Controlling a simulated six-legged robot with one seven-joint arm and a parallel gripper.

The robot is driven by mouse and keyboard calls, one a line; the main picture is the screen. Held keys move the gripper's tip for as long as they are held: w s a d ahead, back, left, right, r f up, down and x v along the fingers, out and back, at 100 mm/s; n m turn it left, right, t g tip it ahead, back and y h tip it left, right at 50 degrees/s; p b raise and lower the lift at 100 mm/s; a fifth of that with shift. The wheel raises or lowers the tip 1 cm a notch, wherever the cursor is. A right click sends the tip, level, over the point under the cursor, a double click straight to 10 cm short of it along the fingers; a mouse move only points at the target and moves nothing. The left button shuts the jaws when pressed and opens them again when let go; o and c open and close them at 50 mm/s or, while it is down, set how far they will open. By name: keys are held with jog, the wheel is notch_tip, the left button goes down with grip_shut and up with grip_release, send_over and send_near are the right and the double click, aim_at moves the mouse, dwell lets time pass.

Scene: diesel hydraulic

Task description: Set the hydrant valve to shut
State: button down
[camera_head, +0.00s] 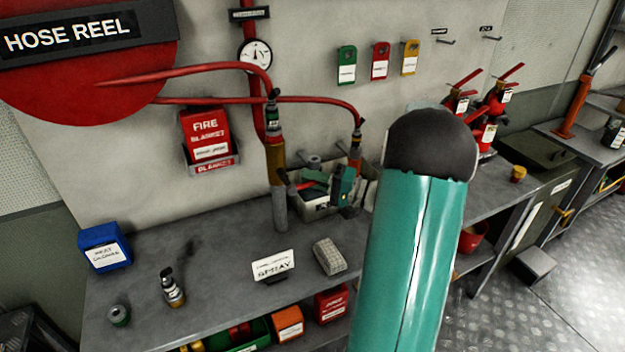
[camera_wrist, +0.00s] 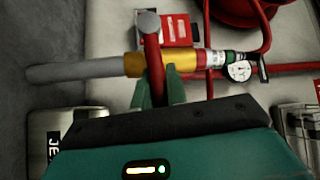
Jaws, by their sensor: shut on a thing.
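The hydrant valve is an upright pipe (camera_head: 275,160) on the bench, grey below, yellow in the middle and red above. It lies sideways across the wrist view (camera_wrist: 178,63). Its red lever (camera_wrist: 154,60) ends in a grey knob (camera_wrist: 147,21) and crosses the yellow part. My gripper (camera_wrist: 159,90) is shut on the lever, with one green finger on either side of it. In the head view my gripper (camera_head: 318,180) is small, just right of the pipe.
A grey bin (camera_head: 316,208) with tools stands right behind my gripper.

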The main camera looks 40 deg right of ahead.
jog(key=r+n+g, duration=0.2)
notch_tip(320, 180, up, 4)
jog(key=n+g+h, duration=0.5)
jog(key=n+h, duration=0.1)
jog(key=h, duration=0.3)
send_over(289, 185)
jog(key=shift+d+f, duration=0.2)
jog(key=shift+d, duration=0.15)
jog(key=shift+w+a+n+g+h, duration=0.1)
jog(key=shift+a+n+g+h, duration=0.3)
jog(key=shift+n+h, duration=0.15)
jog(key=shift+f, duration=0.1)
jog(key=c, duration=1.4)
grip_release()
